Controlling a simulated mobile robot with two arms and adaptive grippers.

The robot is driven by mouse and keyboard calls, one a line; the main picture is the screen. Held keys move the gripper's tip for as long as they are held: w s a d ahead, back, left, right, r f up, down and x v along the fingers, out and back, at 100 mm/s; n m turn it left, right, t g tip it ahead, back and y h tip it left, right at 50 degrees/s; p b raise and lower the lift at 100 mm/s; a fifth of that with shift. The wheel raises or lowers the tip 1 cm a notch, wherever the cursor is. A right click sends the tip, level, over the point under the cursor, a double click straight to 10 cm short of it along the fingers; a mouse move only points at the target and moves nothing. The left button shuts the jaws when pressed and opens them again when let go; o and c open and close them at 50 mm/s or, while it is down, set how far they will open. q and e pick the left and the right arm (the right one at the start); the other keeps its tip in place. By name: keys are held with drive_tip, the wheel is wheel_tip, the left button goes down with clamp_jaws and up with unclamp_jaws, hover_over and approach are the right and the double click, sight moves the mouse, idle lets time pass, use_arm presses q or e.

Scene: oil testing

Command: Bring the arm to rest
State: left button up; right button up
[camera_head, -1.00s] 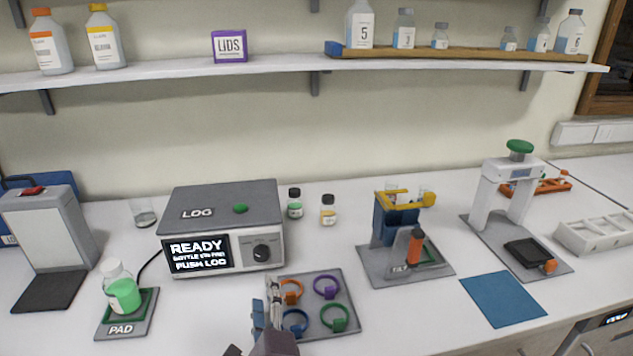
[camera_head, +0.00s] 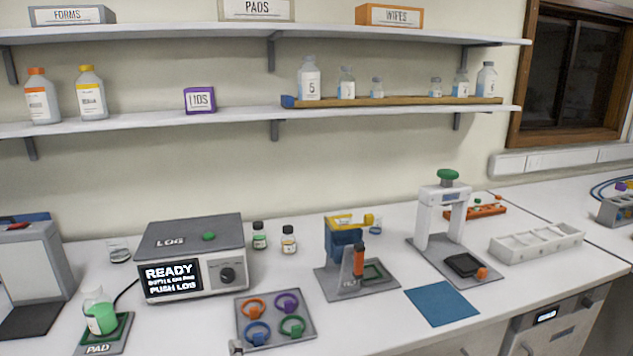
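Only a small grey tip, apparently of my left gripper (camera_head: 236,347), shows at the bottom edge, by the front left corner of the grey ring tray (camera_head: 309,332). The rest of that gripper is out of the picture, so its opening cannot be seen. My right gripper is not in view. The tray holds an orange ring (camera_head: 254,316), a purple ring, a blue ring and a green ring. A bottle of green liquid (camera_head: 102,319) stands on the PAD plate (camera_head: 99,348). The LOG box (camera_head: 193,239) reads READY and PUSH LOG.
Two small capped vials (camera_head: 259,240) stand right of the LOG box. A blue and yellow stand (camera_head: 344,245), a white press (camera_head: 440,215), a blue mat (camera_head: 441,304) and a white rack (camera_head: 536,243) fill the right side. Shelves with bottles run above. The front counter strip looks clear.

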use_arm(q)
drive_tip(key=s+a+f+n+g, duration=0.7)
drive_tip(key=s+a+f+n, duration=0.2)
drive_tip(key=s+f+n, duration=0.15)
drive_tip(key=s+d+f+n+g+h, duration=0.2)
drive_tip(key=s+d+n+g+h, duration=0.1)
drive_tip(key=s, duration=0.6)
drive_tip(key=s+d+f+n+g+h, duration=0.2)
drive_tip(key=s+f+n+g+h, duration=0.15)
drive_tip(key=s, duration=0.45)
wheel_tip(320, 180, down, 26)
drive_tip(key=s, duration=0.2)
drive_tip(key=s+a+f+g, duration=0.1)
drive_tip(key=s+a+f, duration=0.1)
drive_tip(key=s+f, duration=1.4)
drive_tip(key=shift+s+a+g+y, duration=0.25)
drive_tip(key=shift+s+g+y, duration=0.15)
drive_tip(key=shift+s, duration=0.4)
